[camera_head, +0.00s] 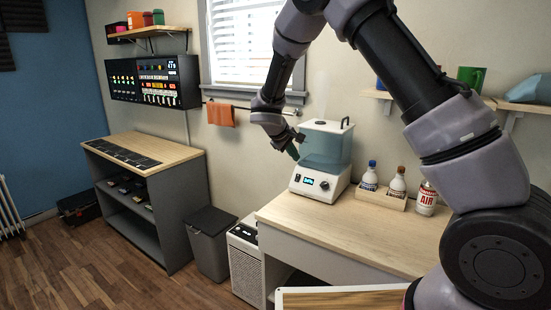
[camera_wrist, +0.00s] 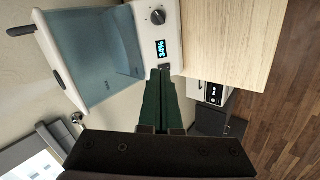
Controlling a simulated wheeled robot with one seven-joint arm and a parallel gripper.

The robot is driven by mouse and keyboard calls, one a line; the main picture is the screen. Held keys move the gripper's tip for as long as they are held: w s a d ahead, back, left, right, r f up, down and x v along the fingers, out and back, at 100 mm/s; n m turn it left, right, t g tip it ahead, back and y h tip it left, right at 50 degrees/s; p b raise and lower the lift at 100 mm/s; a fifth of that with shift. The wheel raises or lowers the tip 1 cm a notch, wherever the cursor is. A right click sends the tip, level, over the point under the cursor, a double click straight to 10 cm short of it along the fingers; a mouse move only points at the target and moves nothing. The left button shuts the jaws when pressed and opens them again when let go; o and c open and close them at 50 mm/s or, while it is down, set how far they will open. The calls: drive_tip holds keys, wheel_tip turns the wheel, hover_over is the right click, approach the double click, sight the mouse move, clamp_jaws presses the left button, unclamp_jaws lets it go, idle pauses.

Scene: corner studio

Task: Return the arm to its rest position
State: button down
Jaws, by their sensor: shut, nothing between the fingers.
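My arm reaches from the right of the head view over the wooden desk (camera_head: 355,232). My gripper (camera_head: 294,153) is beside the left side of a humidifier (camera_head: 325,148) with a blue-tinted tank and a white base. In the wrist view my gripper (camera_wrist: 158,75) shows two green fingers close together with nothing between them. The fingertips are near the edge of the humidifier's white base (camera_wrist: 158,45); I cannot tell if they touch it. The base has a dark knob and a lit display. Faint mist rises above the tank.
A grey bin (camera_head: 209,242) and a white floor unit (camera_head: 245,262) stand left of the desk. An orange towel (camera_head: 221,115) hangs from a wall rail.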

drive_tip(key=s+d+r+m+g+y, duration=0.25)
drive_tip(key=s+d+r+m, duration=0.55)
drive_tip(key=s+d+r, duration=0.85)
drive_tip(key=s+r+m+t+y, duration=0.1)
drive_tip(key=s+r, duration=0.3)
drive_tip(key=s, duration=0.4)
drive_tip(key=s+d+r+m+t+y, duration=0.1)
drive_tip(key=s+r+m+t+y, duration=0.1)
drive_tip(key=s, duration=0.7)
wheel_tip(320, 180, up, 2)
drive_tip(key=shift+s+d+r+m+y, duration=0.15)
drive_tip(key=shift+s+r+m+y, duration=0.1)
drive_tip(key=shift+m+y, duration=0.55)
